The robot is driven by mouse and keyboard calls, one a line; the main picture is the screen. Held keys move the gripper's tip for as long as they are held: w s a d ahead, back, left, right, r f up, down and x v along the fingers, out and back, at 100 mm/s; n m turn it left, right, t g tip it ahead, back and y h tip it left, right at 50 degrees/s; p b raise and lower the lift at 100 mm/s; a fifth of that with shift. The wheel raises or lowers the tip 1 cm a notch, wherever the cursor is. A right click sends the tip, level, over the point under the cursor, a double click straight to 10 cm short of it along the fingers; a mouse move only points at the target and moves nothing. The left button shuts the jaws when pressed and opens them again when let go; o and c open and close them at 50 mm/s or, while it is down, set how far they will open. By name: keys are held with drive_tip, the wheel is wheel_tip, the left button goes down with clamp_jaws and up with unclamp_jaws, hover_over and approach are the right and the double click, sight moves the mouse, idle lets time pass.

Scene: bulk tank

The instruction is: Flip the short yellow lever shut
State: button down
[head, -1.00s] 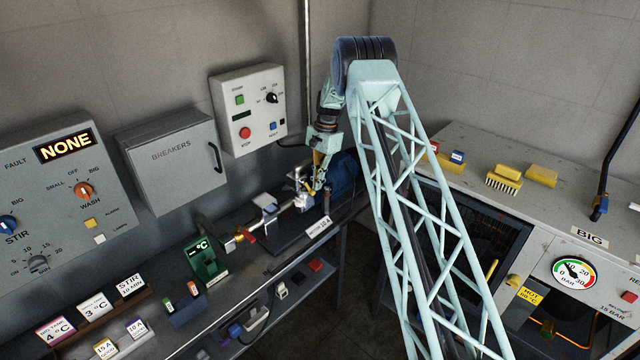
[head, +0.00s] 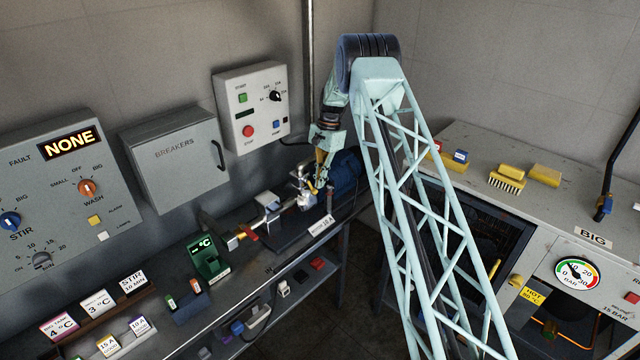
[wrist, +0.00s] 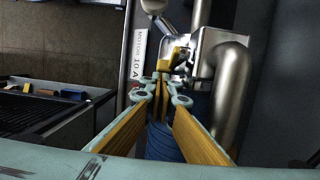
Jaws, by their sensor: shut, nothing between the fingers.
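The short yellow lever (wrist: 172,55) shows in the wrist view on the metal valve and pipe fitting, just beyond my fingertips. In the head view it is a small yellow spot (head: 312,187) on the silver pump fitting (head: 304,200). My gripper (wrist: 163,82) is shut and empty, its tips pointing at the lever's near side. The tips look very close to the lever; I cannot tell whether they touch it. In the head view my gripper (head: 322,184) comes down from above, on the right of the fitting, and partly hides it.
A thick bent steel pipe (wrist: 232,85) stands close on the right of my fingers. The blue motor (head: 345,172) is behind my gripper. A red handle (head: 247,230) sits farther left on the pipe line. The 10 A sign (head: 321,226) is on the bench edge.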

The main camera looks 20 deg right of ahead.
drive_tip(key=shift+r, duration=0.45)
drive_tip(key=shift+r, duration=0.1)
drive_tip(key=shift+d, duration=0.1)
drive_tip(key=shift+w+d+r+p, duration=0.2)
drive_tip(key=shift+d, duration=0.2)
drive_tip(key=shift+w+d+r+p, duration=0.15)
drive_tip(key=shift+d+p, duration=0.05)
drive_tip(key=shift+d, duration=0.15)
drive_tip(key=shift+w+d+r, duration=0.25)
drive_tip(key=shift+d+r, duration=0.15)
drive_tip(key=shift+d, duration=0.15)
drive_tip(key=shift+w+d+r, duration=0.25)
drive_tip(key=shift+d+r, duration=0.15)
drive_tip(key=shift+d, duration=0.1)
drive_tip(key=w+d+r, duration=0.1)
drive_tip(key=d+r, duration=0.2)
drive_tip(key=r, duration=0.5)
drive_tip(key=shift+r, duration=0.2)
drive_tip(key=shift+w+d, duration=0.1)
